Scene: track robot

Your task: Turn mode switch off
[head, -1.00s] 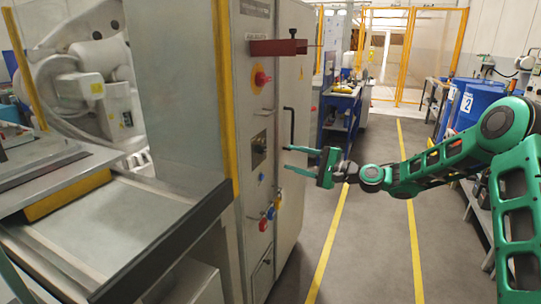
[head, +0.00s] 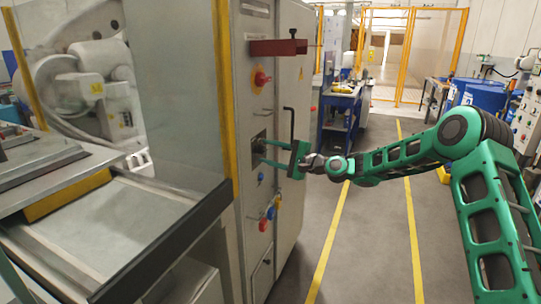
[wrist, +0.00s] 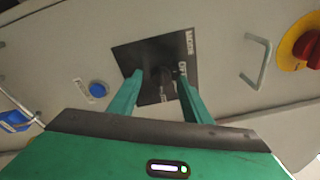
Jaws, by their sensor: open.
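The mode switch (wrist: 162,76) is a dark knob on a square black plate (wrist: 136,56) on the grey cabinet front. In the head view the plate (head: 258,148) is partly covered by my fingers. My gripper (head: 264,152) is at the plate, with its green fingers pointing left at the cabinet. In the wrist view my gripper (wrist: 158,90) is open, with one finger on each side of the knob. A gap shows between the fingers and the knob. I cannot tell how deep the fingertips reach or which way the knob is turned.
A red knob on a yellow base (head: 261,79) sits above the plate, and a blue button (head: 261,178) below it. A black handle (head: 289,124) stands out beside my gripper. More coloured buttons (head: 268,215) are lower down. The floor aisle (head: 376,235) to the right is clear.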

